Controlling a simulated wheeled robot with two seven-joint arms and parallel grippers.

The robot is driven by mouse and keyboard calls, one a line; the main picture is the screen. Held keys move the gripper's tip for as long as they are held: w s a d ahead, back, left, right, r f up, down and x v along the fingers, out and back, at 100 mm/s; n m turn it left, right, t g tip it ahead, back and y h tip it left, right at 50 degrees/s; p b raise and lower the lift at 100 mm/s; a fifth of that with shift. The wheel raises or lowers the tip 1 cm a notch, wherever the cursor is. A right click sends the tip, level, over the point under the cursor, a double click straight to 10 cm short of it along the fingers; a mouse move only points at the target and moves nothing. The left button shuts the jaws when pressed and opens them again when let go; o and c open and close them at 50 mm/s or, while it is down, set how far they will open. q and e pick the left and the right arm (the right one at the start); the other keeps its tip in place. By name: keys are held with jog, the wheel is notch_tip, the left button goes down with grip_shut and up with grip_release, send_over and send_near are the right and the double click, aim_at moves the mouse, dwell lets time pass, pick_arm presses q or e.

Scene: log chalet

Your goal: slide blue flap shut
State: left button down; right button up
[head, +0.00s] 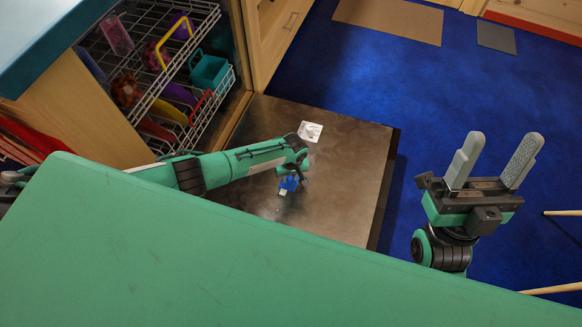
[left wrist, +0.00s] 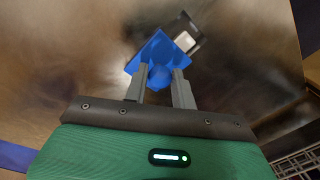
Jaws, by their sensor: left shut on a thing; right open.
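The blue flap (left wrist: 152,50) is in the left wrist view, with a rounded blue knob toward me. It also shows small in the head view (head: 289,183). My left gripper (left wrist: 160,77) is shut on the knob, one grey finger on each side. Beside the flap, a dark frame (left wrist: 197,31) with a pale square patch (left wrist: 185,41) is uncovered. In the head view the left arm hides most of the left gripper. My right gripper (head: 494,160) is open and empty, over the blue carpet at the right.
The flap is on a dark brown, shiny surface (head: 345,180). A small whitish plate (head: 310,131) lies farther back on it. A white wire rack (head: 205,110) with coloured baskets stands at the left. Blue carpet (head: 400,80) is open floor; pale wooden rods (head: 555,288) show at the right edge.

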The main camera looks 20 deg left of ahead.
aim_at(287, 190)
pick_arm(q)
jog(key=shift+s+d+r+p, duration=0.3)
jog(key=shift+s+d+p, duration=0.1)
jog(key=shift+s+p, duration=0.45)
jog(key=shift+s+a+f+p, duration=0.1)
jog(key=shift+s+p, duration=0.65)
jog(key=shift+p, duration=0.25)
jog(key=shift+s+f, duration=0.1)
pick_arm(e)
jog(key=w+a+f+g+h, duration=0.1)
jog(key=w+a+f+g, duration=0.1)
jog(key=f+g, duration=0.3)
jog(key=w+a+f+g+h, duration=0.1)
jog(key=w+a+f+g, duration=0.2)
jog(key=f+g, duration=0.2)
notch_tip(287, 190, down, 3)
jog(key=shift+f+m, duration=0.2)
jog(key=shift+m, duration=0.1)
pick_arm(q)
jog(key=c, duration=1.1)
grip_release()
jog(key=shift+a, duration=0.1)
jog(key=shift+c, duration=0.2)
jog(key=shift+a+f, duration=0.1)
pick_arm(e)
jog(key=shift+d, duration=0.1)
